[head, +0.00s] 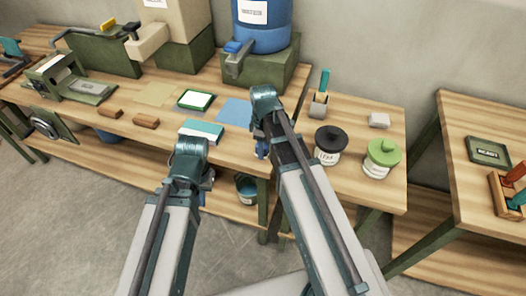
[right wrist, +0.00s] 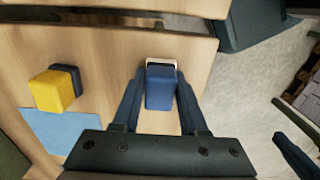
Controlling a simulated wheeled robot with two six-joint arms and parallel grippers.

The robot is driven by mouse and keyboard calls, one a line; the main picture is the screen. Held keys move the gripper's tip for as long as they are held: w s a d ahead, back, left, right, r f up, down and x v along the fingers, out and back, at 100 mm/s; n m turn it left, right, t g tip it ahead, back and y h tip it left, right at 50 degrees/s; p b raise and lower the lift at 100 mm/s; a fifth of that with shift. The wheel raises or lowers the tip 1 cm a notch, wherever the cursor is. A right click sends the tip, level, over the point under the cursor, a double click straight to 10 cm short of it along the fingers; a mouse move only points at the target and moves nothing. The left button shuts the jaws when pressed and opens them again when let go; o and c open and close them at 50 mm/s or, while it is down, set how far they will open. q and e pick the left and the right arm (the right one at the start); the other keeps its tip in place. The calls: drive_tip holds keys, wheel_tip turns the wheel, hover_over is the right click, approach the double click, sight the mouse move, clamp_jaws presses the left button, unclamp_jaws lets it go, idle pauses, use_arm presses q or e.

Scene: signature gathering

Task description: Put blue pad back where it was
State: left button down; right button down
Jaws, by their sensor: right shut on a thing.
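The blue pad (right wrist: 160,88) is a small blue block with a dark end and a pale edge at its far side. In the right wrist view it sits between the fingers of my right gripper (right wrist: 158,103), which is shut on it above the wooden bench. In the head view my right gripper (head: 262,148) is over the bench's front part, and the pad is hard to make out there. A light-blue mat (head: 234,112) lies left of it; it also shows in the right wrist view (right wrist: 62,138). My left gripper (head: 203,185) is at the bench's front edge, fingers mostly hidden.
A yellow block with a dark base (right wrist: 53,90) stands by the mat's edge. A teal-and-white box (head: 201,131) and a green-framed white pad (head: 195,99) lie left of the mat. A black-lidded jar (head: 329,145) and a green-lidded jar (head: 380,158) stand to the right.

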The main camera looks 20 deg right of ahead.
drive_tip(key=shift+r, duration=0.1)
drive_tip(key=shift+f, duration=0.2)
drive_tip(key=shift+c, duration=2.2)
unclamp_jaws()
drive_tip(key=shift+r, duration=0.15)
wheel_tip(320, 180, up, 12)
drive_tip(key=p, duration=1.2)
drive_tip(key=s+a+m+h, duration=0.1)
drive_tip(key=s+a+m, duration=0.6)
drive_tip(key=s+a, duration=0.3)
drive_tip(key=s, duration=0.4)
drive_tip(key=shift+a, duration=0.4)
drive_tip(key=shift+s+r, duration=0.1)
